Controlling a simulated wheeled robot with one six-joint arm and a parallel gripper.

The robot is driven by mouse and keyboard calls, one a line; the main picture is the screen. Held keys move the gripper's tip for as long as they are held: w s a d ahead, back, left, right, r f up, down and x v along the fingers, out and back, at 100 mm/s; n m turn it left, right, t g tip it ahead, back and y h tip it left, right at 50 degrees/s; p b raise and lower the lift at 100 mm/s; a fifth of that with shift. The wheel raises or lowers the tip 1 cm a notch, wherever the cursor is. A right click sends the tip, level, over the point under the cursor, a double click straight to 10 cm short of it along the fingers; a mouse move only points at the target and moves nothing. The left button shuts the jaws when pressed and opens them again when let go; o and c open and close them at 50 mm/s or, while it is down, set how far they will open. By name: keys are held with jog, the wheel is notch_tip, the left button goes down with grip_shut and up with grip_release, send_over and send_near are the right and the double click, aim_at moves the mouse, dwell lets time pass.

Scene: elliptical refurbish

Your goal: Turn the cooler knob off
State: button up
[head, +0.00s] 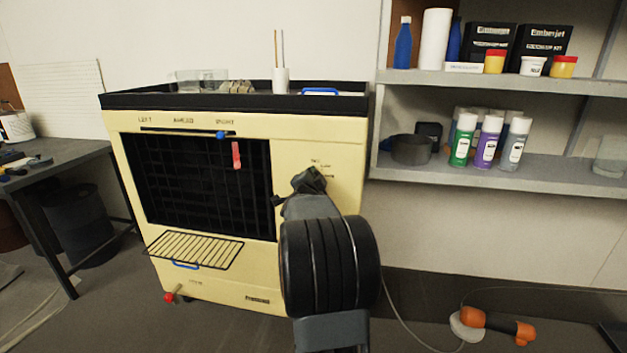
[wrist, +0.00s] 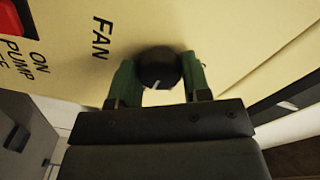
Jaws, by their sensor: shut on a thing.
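The cooler (head: 180,272) is a cream box with a black grille, standing against the wall in the head view. Its black round knob (wrist: 160,68) shows in the wrist view beside the FAN label, with a pale pointer mark on it. My gripper (wrist: 158,78) has its two green fingers on either side of the knob and is shut on it. In the head view my gripper (head: 308,182) is at the cooler's right front panel and hides the knob. Part of the panel lettering shows just above it.
A red switch (wrist: 14,20) sits near the ON and PUMP lettering. A wire rack (head: 195,250) sticks out low on the cooler's front. Shelves (head: 480,170) with bottles and cans stand at right, a dark table (head: 50,165) at left. An orange tool (head: 495,325) lies at lower right.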

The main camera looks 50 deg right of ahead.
jog(key=shift+c, duration=0.7)
jog(key=shift+n+p, duration=0.3)
jog(key=shift+p, duration=0.05)
jog(key=shift+s+f+n+p, duration=0.1)
jog(key=shift+n+p, duration=4.65)
jog(key=shift+n, duration=3.75)
